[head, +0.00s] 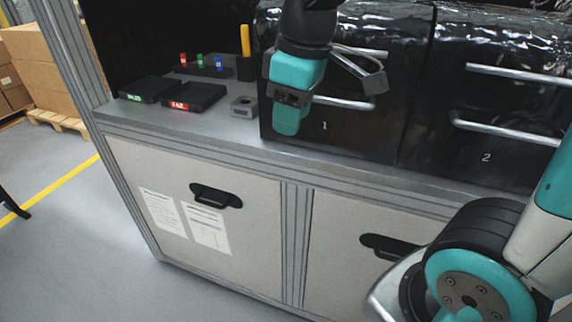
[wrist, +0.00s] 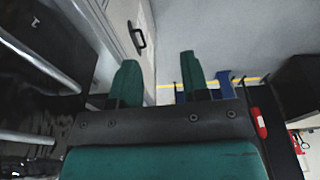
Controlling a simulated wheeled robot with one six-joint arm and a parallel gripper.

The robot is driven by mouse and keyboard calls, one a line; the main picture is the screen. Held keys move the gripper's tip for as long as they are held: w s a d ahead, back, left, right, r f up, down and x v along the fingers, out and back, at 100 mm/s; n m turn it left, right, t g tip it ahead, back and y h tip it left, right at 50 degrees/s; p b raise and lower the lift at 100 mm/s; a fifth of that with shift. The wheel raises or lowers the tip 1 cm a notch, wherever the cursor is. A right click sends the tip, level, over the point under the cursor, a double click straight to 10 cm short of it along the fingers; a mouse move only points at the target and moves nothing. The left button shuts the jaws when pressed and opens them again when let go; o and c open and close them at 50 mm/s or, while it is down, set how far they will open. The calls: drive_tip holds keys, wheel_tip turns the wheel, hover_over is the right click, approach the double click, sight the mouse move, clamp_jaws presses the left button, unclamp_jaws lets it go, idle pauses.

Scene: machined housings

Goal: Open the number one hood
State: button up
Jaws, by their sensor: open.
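The number one hood (head: 352,137) is a glossy black box on the bench, marked with a white 1. It has an upper metal bar handle (head: 362,52) and a lower metal bar handle (head: 345,103). My gripper (head: 287,122) is in front of the hood's left part and hides the left ends of the handles. In the wrist view my gripper (wrist: 160,82) has its two green fingers apart with nothing between them. Metal bars (wrist: 28,138) and the dark hood front show to the left of the fingers there. I see no contact with a handle.
The number two hood (head: 480,130) stands to the right. A PASS-side green-labelled tray (head: 150,90), a red-labelled tray (head: 194,97) and a small grey block (head: 244,107) sit on the bench at left. Cabinet doors (head: 190,170) with black handles are below.

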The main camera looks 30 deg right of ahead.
drive_tip(key=s+a+f+y+b, duration=0.1)
drive_tip(key=s+a+f, duration=0.2)
drive_tip(key=s+f, duration=0.1)
drive_tip(key=shift+a+b, duration=0.25)
drive_tip(key=shift+b, duration=0.15)
drive_tip(key=shift+f, duration=0.1)
drive_tip(key=s+a, duration=0.1)
drive_tip(key=s, duration=0.1)
drive_tip(key=s+a+f+g+y, duration=0.1)
drive_tip(key=s+a, duration=0.1)
drive_tip(key=s, duration=0.1)
drive_tip(key=s+a+f+y, duration=0.1)
drive_tip(key=s+a, duration=0.1)
drive_tip(key=s, duration=0.1)
drive_tip(key=shift+f+m+g, duration=0.1)
drive_tip(key=shift+m+g, duration=0.2)
drive_tip(key=c, duration=0.6)
clamp_jaws()
